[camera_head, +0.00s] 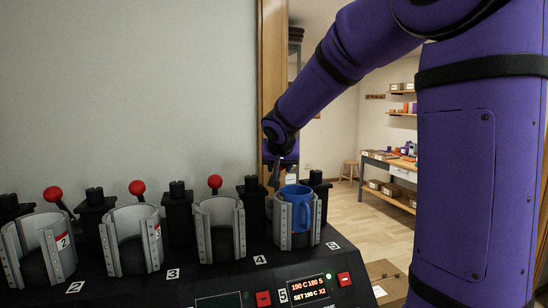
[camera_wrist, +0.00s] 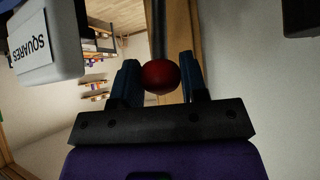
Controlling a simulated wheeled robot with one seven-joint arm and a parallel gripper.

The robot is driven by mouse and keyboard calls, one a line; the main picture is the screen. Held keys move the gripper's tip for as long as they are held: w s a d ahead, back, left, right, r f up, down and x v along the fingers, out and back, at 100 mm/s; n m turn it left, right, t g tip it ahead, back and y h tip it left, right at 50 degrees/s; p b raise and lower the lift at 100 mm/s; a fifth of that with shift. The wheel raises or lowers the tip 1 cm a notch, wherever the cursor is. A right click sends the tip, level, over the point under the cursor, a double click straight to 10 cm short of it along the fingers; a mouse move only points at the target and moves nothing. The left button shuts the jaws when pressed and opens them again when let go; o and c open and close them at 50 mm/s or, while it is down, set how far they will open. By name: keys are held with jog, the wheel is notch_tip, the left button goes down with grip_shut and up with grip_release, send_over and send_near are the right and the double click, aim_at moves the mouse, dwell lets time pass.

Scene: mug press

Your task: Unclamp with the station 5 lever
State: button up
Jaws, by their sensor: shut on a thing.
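The station 5 lever shows in the wrist view as a red ball knob (camera_wrist: 161,76) on a dark rod. My gripper (camera_wrist: 160,82) has its two fingers on either side of this knob and is shut on it.
Stations 2 (camera_head: 36,245), 3 (camera_head: 132,238) and 4 (camera_head: 219,228) have empty-looking clamps, each with a red-knobbed lever. The control panel (camera_head: 311,291) lies in front with a lit display. A wall and wooden door frame (camera_head: 272,60) stand behind.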

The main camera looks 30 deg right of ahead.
jog(key=shift+s, duration=0.15)
jog(key=shift+s+a+f, duration=0.15)
jog(key=shift+s+f, duration=0.05)
jog(key=shift+s, duration=0.3)
jog(key=shift+s+a+f, duration=0.1)
jog(key=shift+s+f, duration=0.1)
jog(key=shift+s, duration=0.25)
jog(key=o, duration=0.7)
jog(key=shift+c, duration=0.2)
jog(key=shift+r, duration=0.1)
notch_tip(320, 180, up, 6)
jog(key=s, duration=0.1)
jog(key=shift+a+r, duration=0.15)
jog(key=shift+a, duration=0.25)
